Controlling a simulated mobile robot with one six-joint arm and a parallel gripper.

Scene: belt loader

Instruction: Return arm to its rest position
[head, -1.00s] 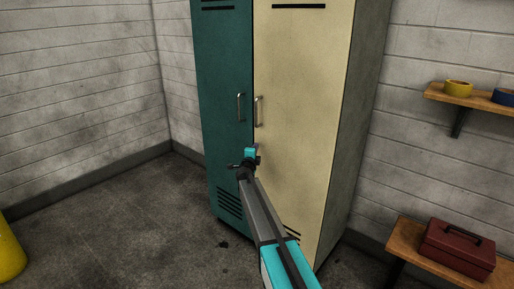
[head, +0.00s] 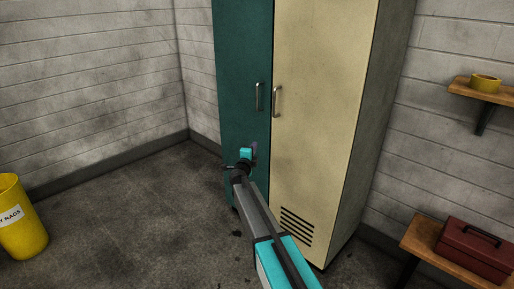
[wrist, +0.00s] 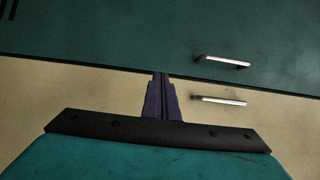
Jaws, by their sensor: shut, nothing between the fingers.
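My arm (head: 262,225) reaches forward from the bottom of the head view toward a two-door locker. My gripper (head: 254,148) is in front of the green door (head: 238,60), below the handles, partly hidden behind my wrist. In the wrist view my gripper (wrist: 161,76) shows its two dark fingers together, with nothing between them. The green door's handle (wrist: 224,61) and the cream door's handle (wrist: 219,100) are to the right of the fingertips there, apart from them. Both doors, green and cream (head: 325,90), look closed.
A yellow rag bin (head: 22,225) stands on the floor at the left. At the right, a wall shelf (head: 485,94) holds a yellow tape roll (head: 486,83), and a bench (head: 420,243) holds a red toolbox (head: 474,250). The floor (head: 130,210) left of the locker is clear.

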